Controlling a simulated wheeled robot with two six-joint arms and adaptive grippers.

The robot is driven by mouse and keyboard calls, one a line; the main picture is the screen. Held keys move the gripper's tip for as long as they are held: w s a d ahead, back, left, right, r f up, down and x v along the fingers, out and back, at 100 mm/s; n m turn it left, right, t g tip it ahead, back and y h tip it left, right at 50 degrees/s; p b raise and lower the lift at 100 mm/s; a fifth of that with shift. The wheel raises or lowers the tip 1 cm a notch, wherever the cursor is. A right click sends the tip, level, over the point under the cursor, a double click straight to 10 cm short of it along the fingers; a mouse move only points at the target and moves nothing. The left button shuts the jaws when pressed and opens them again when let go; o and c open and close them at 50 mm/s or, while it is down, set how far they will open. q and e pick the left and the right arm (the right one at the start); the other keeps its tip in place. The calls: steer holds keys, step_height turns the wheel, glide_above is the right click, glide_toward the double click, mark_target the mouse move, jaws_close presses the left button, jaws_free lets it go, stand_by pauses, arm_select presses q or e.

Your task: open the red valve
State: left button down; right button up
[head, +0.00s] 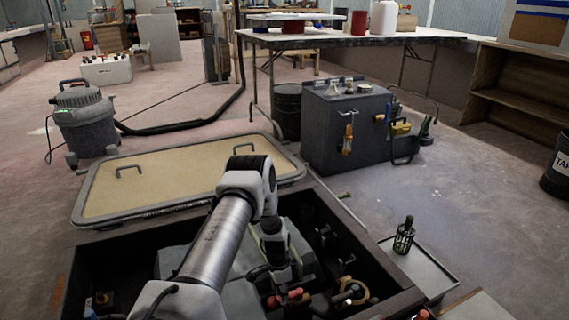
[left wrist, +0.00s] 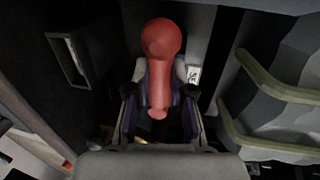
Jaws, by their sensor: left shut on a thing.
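The red valve has a rounded handle (left wrist: 161,75) with a ball-like end, seen close up in the left wrist view. My left gripper (left wrist: 161,112) is shut on this handle, with one finger on each side of it. In the head view my left arm reaches down into the open floor hatch, and the left gripper (head: 283,284) is low inside it. Red parts show beside the fingers there, partly hidden by the gripper. The valve body is hidden. My right gripper is not in view.
The dark hatch frame (head: 395,303) surrounds the arm closely. Other fittings, including a brass-coloured ring (head: 352,291), sit right of the gripper. The hatch lid (head: 180,176) lies open behind. A small tray (head: 430,270) and a grey cabinet (head: 340,130) stand nearby.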

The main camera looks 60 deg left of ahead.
arm_select(q)
steer(key=c, duration=1)
jaws_free()
steer(key=r, duration=0.4)
steer(key=a+r, duration=0.1)
steer(key=r, duration=0.2)
steer(key=a+r, duration=0.1)
steer(key=r, duration=0.3)
steer(key=shift+w+a+r, duration=0.15)
steer(key=shift+w+r, duration=0.1)
steer(key=shift+r, duration=0.1)
